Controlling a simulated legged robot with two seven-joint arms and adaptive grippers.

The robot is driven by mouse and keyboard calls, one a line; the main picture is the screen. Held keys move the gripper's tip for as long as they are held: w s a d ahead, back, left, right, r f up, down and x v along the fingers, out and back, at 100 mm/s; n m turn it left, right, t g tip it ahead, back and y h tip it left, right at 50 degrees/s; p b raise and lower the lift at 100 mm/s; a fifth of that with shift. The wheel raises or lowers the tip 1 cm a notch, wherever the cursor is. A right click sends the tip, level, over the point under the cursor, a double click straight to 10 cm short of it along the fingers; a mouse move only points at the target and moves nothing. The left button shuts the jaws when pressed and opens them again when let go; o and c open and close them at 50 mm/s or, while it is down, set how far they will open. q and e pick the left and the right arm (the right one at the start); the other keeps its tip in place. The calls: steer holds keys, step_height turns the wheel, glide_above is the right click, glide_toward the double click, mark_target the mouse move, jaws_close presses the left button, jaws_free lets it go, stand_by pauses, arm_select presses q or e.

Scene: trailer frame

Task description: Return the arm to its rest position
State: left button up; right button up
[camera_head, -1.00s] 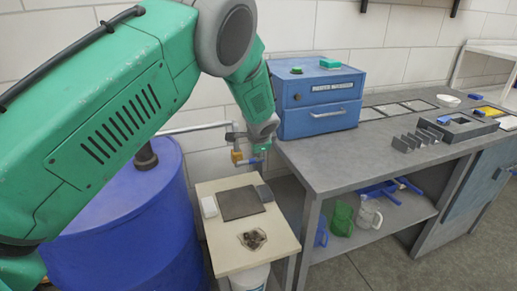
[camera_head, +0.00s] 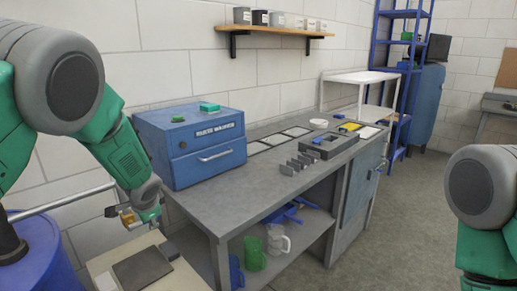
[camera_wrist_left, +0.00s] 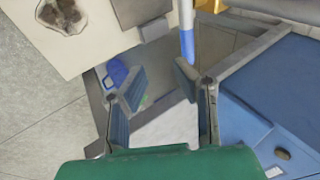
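My left arm, green with grey joints, comes in from the left in the head view. Its gripper (camera_head: 148,213) hangs beside the left front of the blue drawer box, above the small cream side table (camera_head: 100,264). In the left wrist view the two fingers of the left gripper (camera_wrist_left: 160,78) stand apart with nothing held between them. My right arm shows only as a grey joint and green link at the right edge of the head view; its gripper is out of the picture.
The blue drawer box (camera_head: 207,175) stands on the grey workbench (camera_head: 215,208), near the left gripper. A dark plate (camera_head: 142,267) lies on the side table. A blue barrel (camera_head: 45,262) is at lower left. Jugs sit on the bench's lower shelf. Open floor lies right.

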arm_select(q)
steer(key=s+d+f+n+g+h, duration=0.1)
steer(key=s+d+f+n, duration=0.1)
steer(key=s+f, duration=0.7)
steer(key=s+d+f+n+g+h, duration=0.1)
steer(key=s+d+f+g+h, duration=0.15)
steer(key=s+f, duration=0.65)
steer(key=s+d+f+n, duration=0.1)
steer(key=s+n, duration=0.1)
steer(key=s, duration=1.1)
steer(key=s+d+f+n+g, duration=0.1)
steer(key=s+d+n, duration=0.1)
steer(key=s, duration=1.1)
steer(key=shift+d+n+b, duration=0.15)
steer(key=shift+n+b, duration=0.2)
steer(key=shift+n, duration=0.05)
steer(key=shift+s, duration=0.1)
